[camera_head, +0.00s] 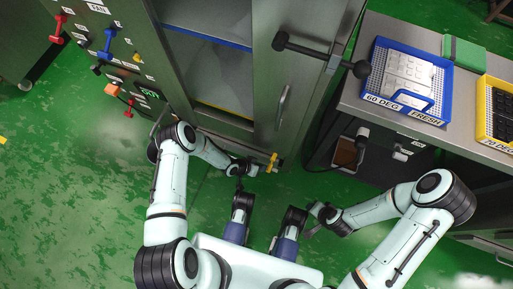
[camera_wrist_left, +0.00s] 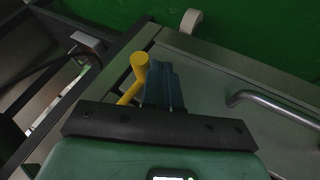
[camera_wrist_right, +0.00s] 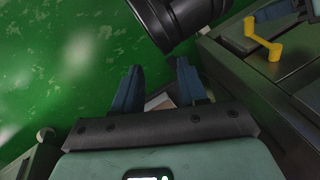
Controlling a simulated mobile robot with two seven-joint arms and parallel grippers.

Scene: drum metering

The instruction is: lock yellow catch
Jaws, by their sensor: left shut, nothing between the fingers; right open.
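The yellow catch (camera_head: 271,162) is at the lower front edge of the grey cabinet, below its door. It also shows in the left wrist view (camera_wrist_left: 139,66) as a bent yellow handle, and in the right wrist view (camera_wrist_right: 263,39) at the upper right. My left gripper (camera_head: 254,169) is shut and empty, right beside the catch. In the left wrist view its blue fingers (camera_wrist_left: 164,86) are together and overlap part of the catch; I cannot tell whether they touch it. My right gripper (camera_head: 312,230) is open and empty, lower right of the catch and apart from it.
The cabinet door has a bar handle (camera_head: 282,107) and a dark T-shaped lever (camera_head: 318,53). A bench with a blue tray (camera_head: 376,69) and a yellow-edged tray (camera_head: 483,112) stands at the right. A control panel (camera_head: 104,52) is at the left. Green floor (camera_head: 75,190) is clear in front.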

